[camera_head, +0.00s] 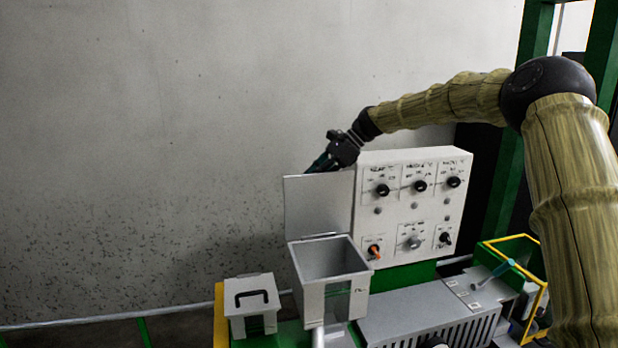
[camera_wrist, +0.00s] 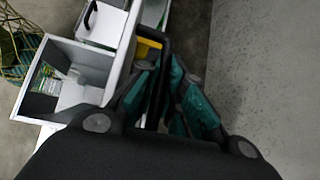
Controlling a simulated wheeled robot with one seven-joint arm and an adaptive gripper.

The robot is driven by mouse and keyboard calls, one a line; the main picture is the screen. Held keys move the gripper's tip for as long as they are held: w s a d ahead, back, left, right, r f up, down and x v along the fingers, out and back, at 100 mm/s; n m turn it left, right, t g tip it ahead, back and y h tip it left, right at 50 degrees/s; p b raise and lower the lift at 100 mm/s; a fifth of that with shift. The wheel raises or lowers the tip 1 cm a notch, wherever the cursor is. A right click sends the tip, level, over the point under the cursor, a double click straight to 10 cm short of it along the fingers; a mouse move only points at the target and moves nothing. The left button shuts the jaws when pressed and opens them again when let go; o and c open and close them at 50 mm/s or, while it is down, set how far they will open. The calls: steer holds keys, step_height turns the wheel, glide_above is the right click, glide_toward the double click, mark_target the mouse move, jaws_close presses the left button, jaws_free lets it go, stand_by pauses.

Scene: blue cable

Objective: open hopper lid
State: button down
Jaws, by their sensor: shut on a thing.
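The hopper (camera_head: 330,275) is a light grey box, and its inside shows in the head view. Its lid (camera_head: 318,205) stands roughly upright at the back edge of the box. My gripper (camera_head: 320,164) is behind the top of the lid, partly hidden by it. In the wrist view my gripper (camera_wrist: 168,70) has its green fingers shut on the lid's black handle (camera_wrist: 163,60). The open hopper (camera_wrist: 75,75) is left of the fingers there. The lid is seen nearly edge-on in the wrist view, and the finger contact is partly dark.
A control panel (camera_head: 405,170) with several knobs stands just right of the lid. A smaller closed box (camera_head: 250,295) with a black handle is left of the hopper. A yellow-edged frame (camera_head: 538,275) is at the right. The wall behind the lid is bare.

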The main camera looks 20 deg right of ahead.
steer(key=shift+f, duration=0.2)
steer(key=c, duration=1.8)
jaws_free()
steer(key=shift+w, duration=0.1)
steer(key=shift+r, duration=0.1)
steer(key=shift+d+r, duration=0.4)
steer(key=v, duration=1.1)
steer(key=shift+d+f, duration=0.1)
steer(key=shift+f, duration=0.05)
